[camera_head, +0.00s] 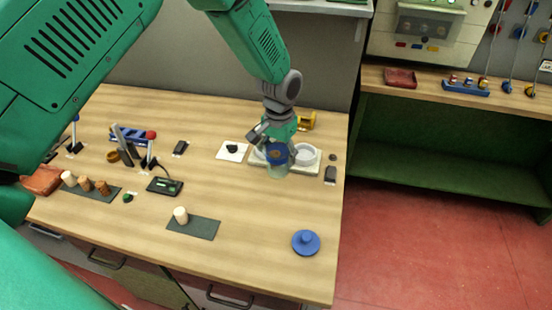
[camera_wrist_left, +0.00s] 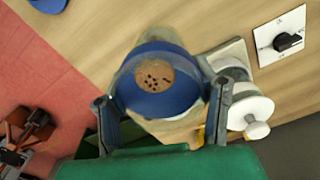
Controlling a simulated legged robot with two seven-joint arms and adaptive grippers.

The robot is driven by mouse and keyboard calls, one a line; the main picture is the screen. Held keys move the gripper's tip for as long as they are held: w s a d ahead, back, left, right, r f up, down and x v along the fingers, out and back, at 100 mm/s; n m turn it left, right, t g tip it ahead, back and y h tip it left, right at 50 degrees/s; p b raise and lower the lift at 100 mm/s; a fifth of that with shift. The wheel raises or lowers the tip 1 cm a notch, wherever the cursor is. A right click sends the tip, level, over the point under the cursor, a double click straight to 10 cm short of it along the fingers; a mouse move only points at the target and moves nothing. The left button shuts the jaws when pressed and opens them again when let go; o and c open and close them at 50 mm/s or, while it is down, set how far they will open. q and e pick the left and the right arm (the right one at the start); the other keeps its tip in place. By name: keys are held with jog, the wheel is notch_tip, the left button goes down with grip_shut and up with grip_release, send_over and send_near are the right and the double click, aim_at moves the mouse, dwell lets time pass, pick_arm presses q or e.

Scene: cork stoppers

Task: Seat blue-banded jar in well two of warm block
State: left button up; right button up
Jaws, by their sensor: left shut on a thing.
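The blue-banded jar (camera_head: 278,170) is clear, with a blue band near its top; in the left wrist view (camera_wrist_left: 158,85) a brown speckled disc shows inside the band. My left gripper (camera_head: 276,147) is shut on the jar, with one finger on each side. The warm block (camera_head: 284,168) is a pale slab near the right end of the bench, with round white wells. The block also shows in the left wrist view (camera_wrist_left: 237,50), right of the jar. My right gripper is not in view.
A white plate with a black knob (camera_head: 232,149) lies left of the block. A blue knobbed lid (camera_head: 306,242) lies near the front edge.

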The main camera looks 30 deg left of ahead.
pick_arm(q)
jog(key=w+d+b, duration=0.2)
jog(key=w+b, duration=0.6)
jog(key=w, duration=0.6)
jog(key=shift+w, duration=0.2)
dwell(1.1)
jog(key=shift+p, duration=0.3)
dwell(0.3)
jog(key=shift+f+b, duration=0.7)
jog(key=shift+f, duration=0.75)
dwell(1.1)
jog(key=shift+f+b, duration=0.8)
jog(key=shift+f, duration=0.5)
dwell(0.4)
jog(key=o, duration=1.5)
jog(key=shift+s+d, duration=0.1)
